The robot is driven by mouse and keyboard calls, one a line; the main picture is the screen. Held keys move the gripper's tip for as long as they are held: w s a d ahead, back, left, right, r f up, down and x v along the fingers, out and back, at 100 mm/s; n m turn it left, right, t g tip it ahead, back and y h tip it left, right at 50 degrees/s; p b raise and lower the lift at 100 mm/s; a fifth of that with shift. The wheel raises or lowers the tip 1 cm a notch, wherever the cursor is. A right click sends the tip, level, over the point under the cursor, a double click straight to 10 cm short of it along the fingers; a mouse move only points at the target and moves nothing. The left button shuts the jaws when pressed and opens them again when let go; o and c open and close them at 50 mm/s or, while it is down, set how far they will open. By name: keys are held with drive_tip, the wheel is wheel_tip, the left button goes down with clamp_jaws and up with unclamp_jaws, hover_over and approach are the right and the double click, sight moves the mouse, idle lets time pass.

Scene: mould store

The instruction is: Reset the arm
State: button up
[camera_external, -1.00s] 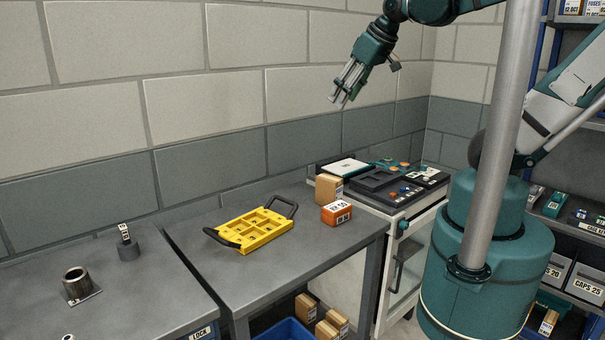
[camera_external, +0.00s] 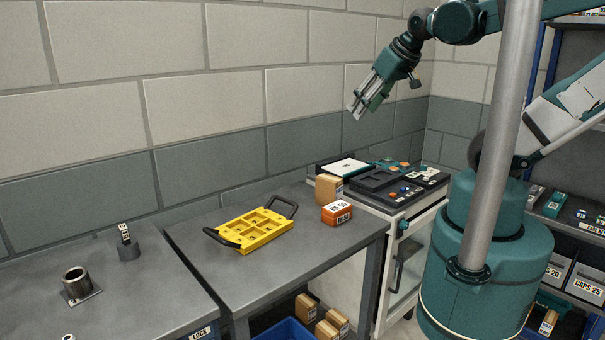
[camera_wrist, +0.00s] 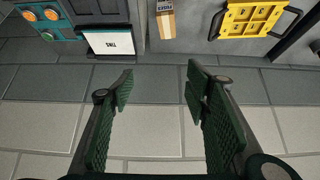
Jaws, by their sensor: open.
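My gripper (camera_external: 357,108) is raised in the air in front of the wall, above the cabinet and the right end of the bench. It points down and to the left. In the wrist view its two fingers (camera_wrist: 161,80) are spread apart with nothing between them, and the wall shows through the gap.
A yellow tray (camera_external: 253,232) with dark handles lies on the bench (camera_external: 250,282). A tan box (camera_external: 329,188) and an orange box (camera_external: 337,213) stand near its right end. A cabinet (camera_external: 350,250) carries dark equipment on top. A grey pole (camera_external: 500,150) stands before my arm.

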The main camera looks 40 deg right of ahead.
wheel_tip(320, 180, down, 9)
drive_tip(key=b, duration=0.8)
drive_tip(key=shift+b, duration=0.4)
idle(0.5)
